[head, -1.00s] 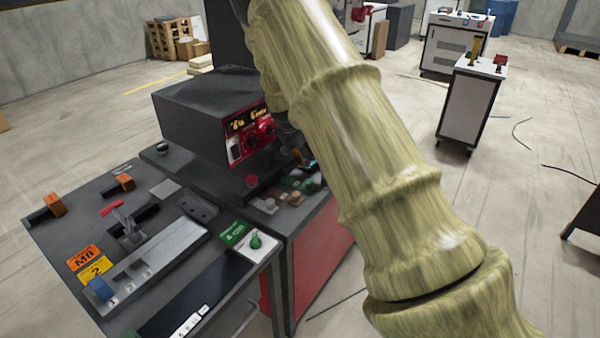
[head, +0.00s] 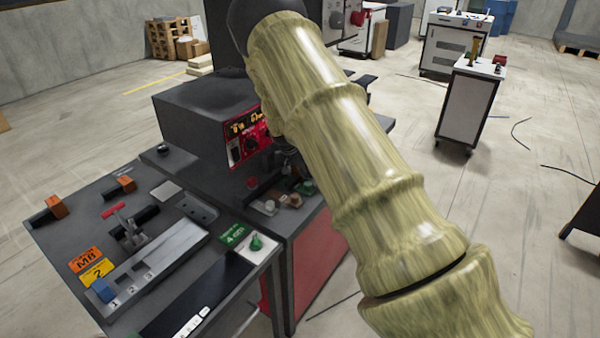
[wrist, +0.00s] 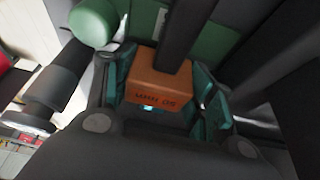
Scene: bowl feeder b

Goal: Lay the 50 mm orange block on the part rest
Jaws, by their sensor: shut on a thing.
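The orange block (wrist: 155,92) shows in the wrist view with dark "50 mm" lettering on its face. My gripper (wrist: 162,98) is shut on it, with teal pads at its left and right sides. A dark bar (wrist: 177,35) overlaps the block's upper edge; I cannot tell whether they touch. In the head view my arm hides the block and most of my gripper. I cannot tell for certain which surface is the part rest.
Two orange blocks (head: 56,207) (head: 124,184) sit on the left table. A red-handled clamp (head: 122,222), a grey numbered rail (head: 150,262) and a green knob (head: 257,243) are there too. A dark machine box (head: 205,110) stands behind. A green ball (wrist: 92,24) is near my gripper.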

